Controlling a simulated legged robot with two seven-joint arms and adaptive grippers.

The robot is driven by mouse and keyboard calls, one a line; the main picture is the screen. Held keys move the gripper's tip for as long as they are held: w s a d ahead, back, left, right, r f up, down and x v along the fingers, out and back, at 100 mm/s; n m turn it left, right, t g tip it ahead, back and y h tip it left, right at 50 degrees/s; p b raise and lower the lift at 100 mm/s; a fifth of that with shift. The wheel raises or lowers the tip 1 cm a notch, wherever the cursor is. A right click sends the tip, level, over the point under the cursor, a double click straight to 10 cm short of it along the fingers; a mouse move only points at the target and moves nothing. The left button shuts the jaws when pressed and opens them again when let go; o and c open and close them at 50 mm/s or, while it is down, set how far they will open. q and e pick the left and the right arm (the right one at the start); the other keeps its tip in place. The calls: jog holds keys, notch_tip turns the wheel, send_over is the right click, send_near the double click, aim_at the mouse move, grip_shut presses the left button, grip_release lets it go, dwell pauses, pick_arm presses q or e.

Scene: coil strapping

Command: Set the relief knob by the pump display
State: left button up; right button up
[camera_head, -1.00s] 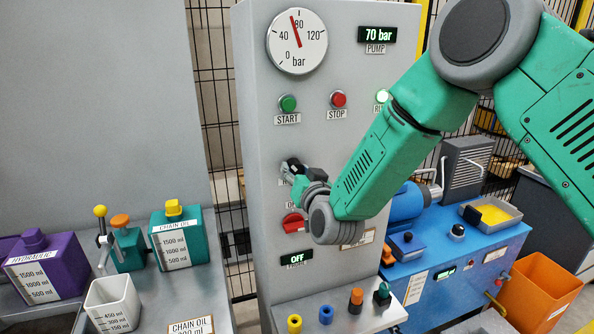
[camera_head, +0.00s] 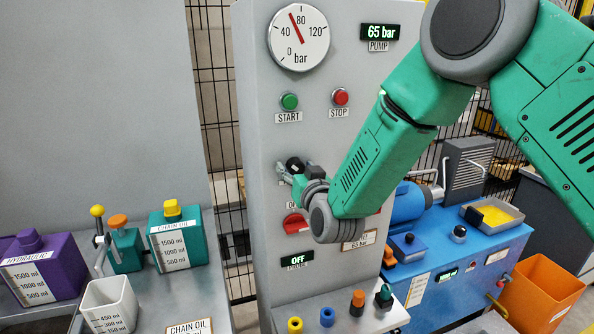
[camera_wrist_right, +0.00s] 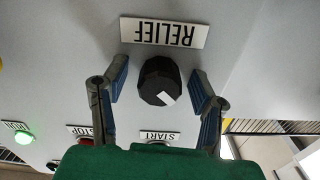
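The black relief knob (camera_wrist_right: 158,80) with a white mark sits on the grey panel by the upside-down RELIEF label (camera_wrist_right: 165,33) in the right wrist view. My right gripper (camera_wrist_right: 159,73) is open, its blue-padded fingers on either side of the knob with gaps showing. In the head view, the right gripper (camera_head: 287,172) is at the panel and partly covers the knob (camera_head: 294,165). The pump display (camera_head: 379,32) reads 65 bar. The round gauge (camera_head: 299,38) has its red needle between 40 and 80. My left gripper is not in view.
Green START (camera_head: 289,102) and red STOP (camera_head: 340,97) buttons sit above the knob. A red switch (camera_head: 294,224) and a display reading OFF (camera_head: 296,259) are below. A plate (camera_head: 358,242) at the lower right reads 65 bar.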

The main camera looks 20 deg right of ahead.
jog(key=shift+s, duration=0.2)
jog(key=shift+s+a+r, duration=0.1)
jog(key=shift+s+a, duration=0.05)
jog(key=shift+s, duration=0.2)
jog(key=s, duration=1)
jog(key=shift+s+d, duration=0.4)
